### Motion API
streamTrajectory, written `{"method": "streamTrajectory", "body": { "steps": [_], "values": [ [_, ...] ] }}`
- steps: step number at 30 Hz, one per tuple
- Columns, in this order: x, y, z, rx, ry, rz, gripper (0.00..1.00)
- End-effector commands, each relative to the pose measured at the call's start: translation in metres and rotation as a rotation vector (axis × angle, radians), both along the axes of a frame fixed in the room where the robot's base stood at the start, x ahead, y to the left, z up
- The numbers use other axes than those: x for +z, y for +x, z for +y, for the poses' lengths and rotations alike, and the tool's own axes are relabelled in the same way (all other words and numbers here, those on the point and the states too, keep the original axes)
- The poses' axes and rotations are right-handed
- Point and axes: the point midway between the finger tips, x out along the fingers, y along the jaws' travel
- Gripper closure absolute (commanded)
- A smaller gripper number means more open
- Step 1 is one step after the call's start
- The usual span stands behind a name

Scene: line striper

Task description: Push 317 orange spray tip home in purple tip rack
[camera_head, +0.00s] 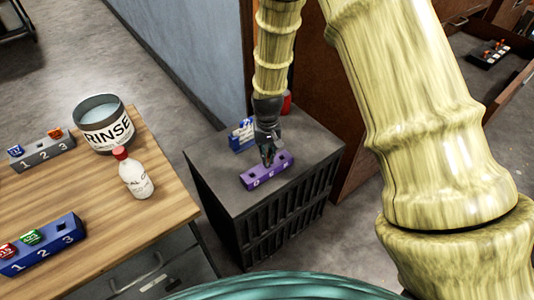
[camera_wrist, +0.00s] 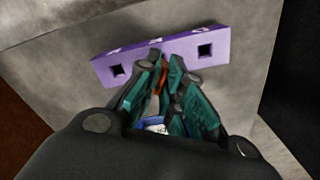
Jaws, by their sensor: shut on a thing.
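The purple tip rack (camera_head: 253,180) sits on the dark grey cabinet top. In the wrist view the rack (camera_wrist: 207,41) runs across the upper middle, with an empty square hole near each end. My gripper (camera_head: 267,161) points down over the rack's middle. In the wrist view its teal fingers (camera_wrist: 166,78) are closed on the orange spray tip (camera_wrist: 163,79), of which only a thin orange strip shows between them. The fingers cover the rack's middle slot, so I cannot tell how deep the tip sits. The number on the tip is not readable.
At left, a wooden table (camera_head: 95,185) bears a RINSE tub (camera_head: 106,130), a white bottle (camera_head: 136,182) and two tip racks. Cabinet top in front is clear.

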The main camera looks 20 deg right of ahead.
Motion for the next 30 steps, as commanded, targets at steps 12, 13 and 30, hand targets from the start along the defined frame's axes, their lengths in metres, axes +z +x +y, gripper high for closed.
{"method": "streamTrajectory", "body": {
  "steps": [12, 13, 30],
  "values": [
    [-0.0049, 0.0, 0.0, 0.0, 0.0, 0.0, 1.0],
    [-0.0052, 0.0, 0.0, 0.0, 0.0, 0.0, 1.0],
    [-0.0062, -0.0001, 0.0, 0.0, 0.0, 0.0, 1.0]
  ]
}}
